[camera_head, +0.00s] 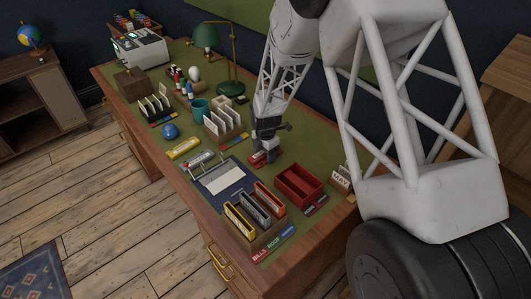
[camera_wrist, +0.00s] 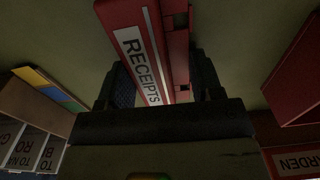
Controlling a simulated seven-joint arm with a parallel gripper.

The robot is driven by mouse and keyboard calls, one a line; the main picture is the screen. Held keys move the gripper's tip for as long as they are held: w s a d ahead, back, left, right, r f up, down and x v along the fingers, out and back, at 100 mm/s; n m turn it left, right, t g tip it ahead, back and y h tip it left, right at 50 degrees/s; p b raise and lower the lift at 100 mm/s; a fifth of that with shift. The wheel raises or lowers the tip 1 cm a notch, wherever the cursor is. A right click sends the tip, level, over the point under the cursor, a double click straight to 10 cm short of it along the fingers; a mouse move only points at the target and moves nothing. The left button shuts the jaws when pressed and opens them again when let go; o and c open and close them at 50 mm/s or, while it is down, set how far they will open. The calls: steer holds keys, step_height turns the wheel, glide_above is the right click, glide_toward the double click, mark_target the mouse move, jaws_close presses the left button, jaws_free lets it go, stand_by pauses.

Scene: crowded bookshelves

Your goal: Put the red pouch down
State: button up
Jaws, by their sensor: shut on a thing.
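The red pouch (camera_wrist: 136,48) has a white label reading RECEIPTS and sits between the two dark fingers of my gripper (camera_wrist: 163,82) in the wrist view. In the head view my gripper (camera_head: 266,149) points down over the green desk top, and the red pouch (camera_head: 258,158) shows small at its fingertips. The gripper is shut on it. The pouch is at or just above the desk surface; I cannot tell whether it touches. The fingers hide part of it.
An open red box (camera_head: 298,186) stands close to the right of the pouch. A card holder (camera_head: 226,123) is behind left, a blue-and-white pad (camera_head: 222,178) front left. Colored files (camera_head: 254,207) stand in front. A lamp (camera_head: 207,40) rises at the back.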

steer(key=shift+f, duration=0.25)
steer(key=o, duration=0.8)
steer(key=shift+o, duration=0.3)
steer(key=shift+o, duration=0.4)
steer(key=shift+r, duration=0.25)
step_height(320, 180, up, 12)
